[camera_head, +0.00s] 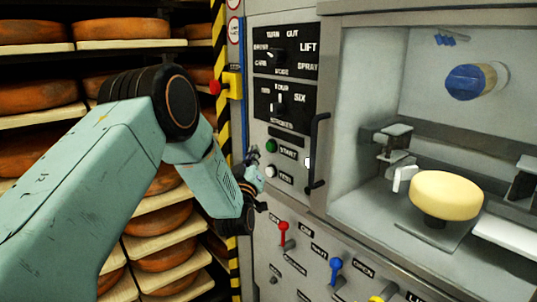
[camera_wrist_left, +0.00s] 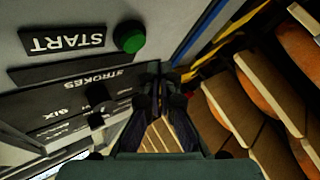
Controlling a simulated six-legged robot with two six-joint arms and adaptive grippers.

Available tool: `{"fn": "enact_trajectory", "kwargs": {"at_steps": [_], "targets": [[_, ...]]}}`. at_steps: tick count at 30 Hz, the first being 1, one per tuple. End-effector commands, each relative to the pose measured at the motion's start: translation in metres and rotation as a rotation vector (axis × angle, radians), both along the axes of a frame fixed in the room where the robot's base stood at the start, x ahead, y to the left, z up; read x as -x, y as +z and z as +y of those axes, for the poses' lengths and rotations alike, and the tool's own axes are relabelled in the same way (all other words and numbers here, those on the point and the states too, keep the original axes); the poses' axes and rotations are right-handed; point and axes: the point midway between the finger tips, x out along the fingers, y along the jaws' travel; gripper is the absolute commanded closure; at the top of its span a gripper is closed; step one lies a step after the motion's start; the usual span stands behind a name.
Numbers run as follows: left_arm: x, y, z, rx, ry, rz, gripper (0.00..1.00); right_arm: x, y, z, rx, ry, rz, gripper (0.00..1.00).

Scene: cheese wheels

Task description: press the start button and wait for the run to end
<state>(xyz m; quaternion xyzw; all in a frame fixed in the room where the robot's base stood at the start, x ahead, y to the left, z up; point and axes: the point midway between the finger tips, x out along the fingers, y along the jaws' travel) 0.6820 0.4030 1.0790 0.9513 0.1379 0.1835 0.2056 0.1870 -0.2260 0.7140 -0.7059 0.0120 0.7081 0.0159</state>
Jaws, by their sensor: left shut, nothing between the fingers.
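The green start button (camera_head: 271,146) sits on the machine's front panel, left of its START label. It also shows in the left wrist view (camera_wrist_left: 128,38), upside down with its label. My left gripper (camera_head: 254,155) is shut and empty, just left of the button in the head view. In the left wrist view its closed fingertips (camera_wrist_left: 160,78) lie below and right of the button; the button is uncovered, and I see no contact. A pale yellow cheese wheel (camera_head: 445,195) sits on a small stand inside the machine's open chamber. My right gripper is not in view.
Above the button are a mode knob (camera_head: 277,55) and a strokes knob (camera_head: 279,98). A white button (camera_head: 271,172) sits below it and a dark door handle (camera_head: 316,150) to its right. A red stop button (camera_head: 215,87) and shelves of orange cheese wheels (camera_head: 37,95) stand left.

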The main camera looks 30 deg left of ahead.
Motion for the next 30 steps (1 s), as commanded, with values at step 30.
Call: {"fn": "enact_trajectory", "kwargs": {"at_steps": [30], "targets": [[-0.017,0.0,-0.007,0.001,0.0,0.0,1.0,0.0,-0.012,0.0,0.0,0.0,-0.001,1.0]]}}
